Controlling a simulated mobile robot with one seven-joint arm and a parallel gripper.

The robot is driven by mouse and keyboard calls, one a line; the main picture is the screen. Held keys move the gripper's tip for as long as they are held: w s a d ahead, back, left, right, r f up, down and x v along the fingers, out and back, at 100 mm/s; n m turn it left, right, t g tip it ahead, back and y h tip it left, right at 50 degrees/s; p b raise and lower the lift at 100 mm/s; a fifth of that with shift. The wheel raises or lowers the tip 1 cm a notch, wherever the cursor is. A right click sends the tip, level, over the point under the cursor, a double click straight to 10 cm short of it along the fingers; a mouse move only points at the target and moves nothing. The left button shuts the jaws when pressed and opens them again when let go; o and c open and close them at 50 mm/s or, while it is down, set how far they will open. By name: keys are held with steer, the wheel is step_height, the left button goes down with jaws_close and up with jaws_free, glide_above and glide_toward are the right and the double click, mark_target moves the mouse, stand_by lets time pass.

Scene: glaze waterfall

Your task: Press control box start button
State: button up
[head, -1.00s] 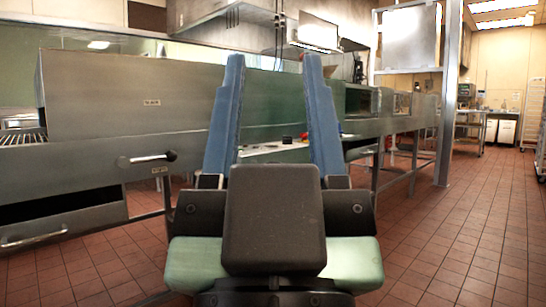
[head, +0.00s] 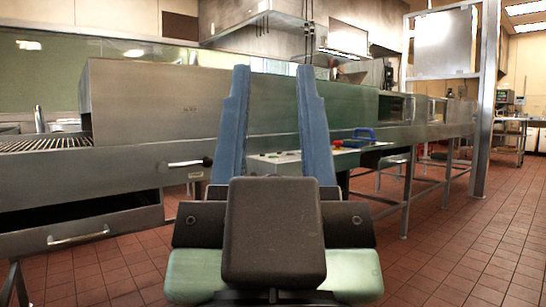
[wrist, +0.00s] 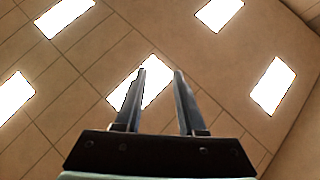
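My gripper (head: 273,70) is open and empty, its two blue fingers pointing up in the middle of the head view. It also shows in the wrist view (wrist: 160,73), with a clear gap between the fingers and the ceiling behind. A light-topped panel with small coloured spots, perhaps the control box (head: 285,157), sits low on the front of the long metal machine. My gripper stands in front of it and partly hides it. I cannot make out which spot is the start button. The gripper is apart from the panel.
The long metal conveyor machine (head: 150,105) spans the view, with a handle (head: 190,163) sticking out and an open drawer (head: 80,230) at lower left. A blue item (head: 365,135) lies right of the panel. A metal post (head: 488,110) stands at right. Tiled floor (head: 450,250) is free there.

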jaws_close()
stand_by(1.4)
